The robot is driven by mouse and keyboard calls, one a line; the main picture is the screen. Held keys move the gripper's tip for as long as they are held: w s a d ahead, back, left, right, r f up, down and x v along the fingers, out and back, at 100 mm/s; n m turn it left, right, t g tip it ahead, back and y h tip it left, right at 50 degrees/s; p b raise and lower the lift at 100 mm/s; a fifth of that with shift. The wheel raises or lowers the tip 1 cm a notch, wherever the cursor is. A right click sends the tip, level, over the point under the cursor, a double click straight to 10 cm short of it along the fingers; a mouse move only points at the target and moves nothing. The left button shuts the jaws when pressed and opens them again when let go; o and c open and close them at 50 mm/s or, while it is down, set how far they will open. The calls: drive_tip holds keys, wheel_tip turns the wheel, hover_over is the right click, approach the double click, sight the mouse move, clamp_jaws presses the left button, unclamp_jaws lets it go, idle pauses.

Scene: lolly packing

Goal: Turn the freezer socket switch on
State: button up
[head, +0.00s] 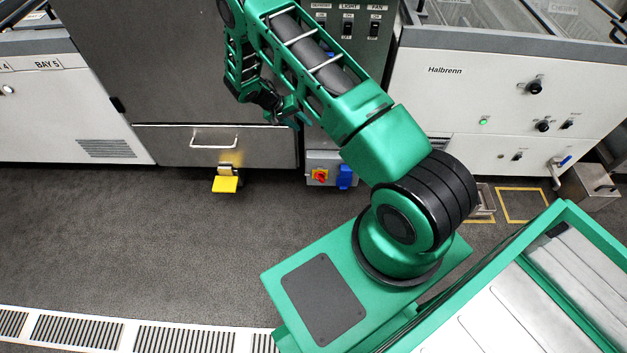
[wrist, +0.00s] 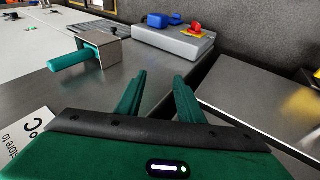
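The socket switch is a red knob on a yellow plate (head: 320,176), on a grey box (head: 318,159) low at the cabinet front in the head view. A blue socket (head: 345,177) sits beside it. In the wrist view the red knob (wrist: 195,29) is at the top, on the grey box (wrist: 172,44), with blue parts (wrist: 156,20) to its left. Its on or off position is too small to read. My gripper (wrist: 158,88) is open, with nothing between its fingers. It is apart from the switch, which lies beyond the fingertips.
A yellow pedal (head: 225,184) and a drawer handle (head: 214,142) are left of the box. A switch panel (head: 348,38) is above. A teal bar (wrist: 72,61) on a metal bracket stands left in the wrist view. The floor in front (head: 130,240) is clear.

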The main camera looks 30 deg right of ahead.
wheel_tip(320, 180, down, 13)
drive_tip(key=s+a, duration=0.2)
drive_tip(key=n+t+h, duration=0.1)
approach(316, 178)
drive_tip(key=x, duration=0.9)
drive_tip(key=shift+c, duration=0.6)
